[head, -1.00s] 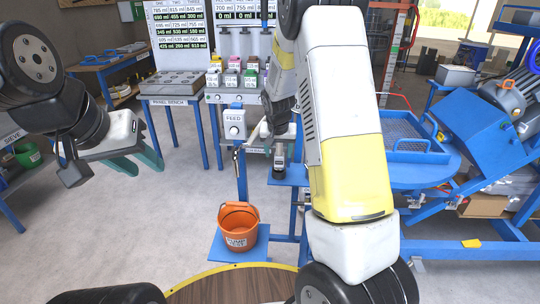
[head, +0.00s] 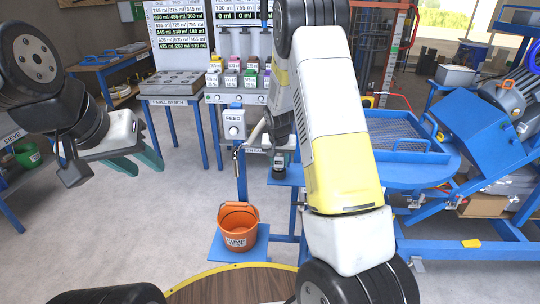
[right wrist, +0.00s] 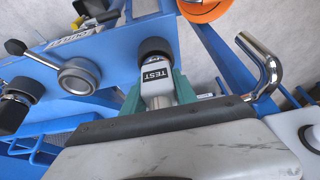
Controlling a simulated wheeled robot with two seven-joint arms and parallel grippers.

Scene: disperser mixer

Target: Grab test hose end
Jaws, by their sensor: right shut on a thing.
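The test hose end (right wrist: 156,76), a black-capped metal fitting with a label reading TEST, is upright in the middle of the right wrist view. My right gripper (right wrist: 158,92) has its teal fingers on either side of it and is shut on it. In the head view a dark fitting, apparently this hose end (head: 279,165), shows below my right wrist, beside the blue frame; my arm hides most of the gripper there. My left gripper (head: 138,162) is open and empty at the left, above the floor.
An orange bucket (head: 237,230) stands on a low blue shelf below. A bent metal pipe (right wrist: 264,65) is close to the right of my right gripper. A lever valve (right wrist: 78,76) on a blue panel is to its left. The FEED box (head: 234,124) stands behind.

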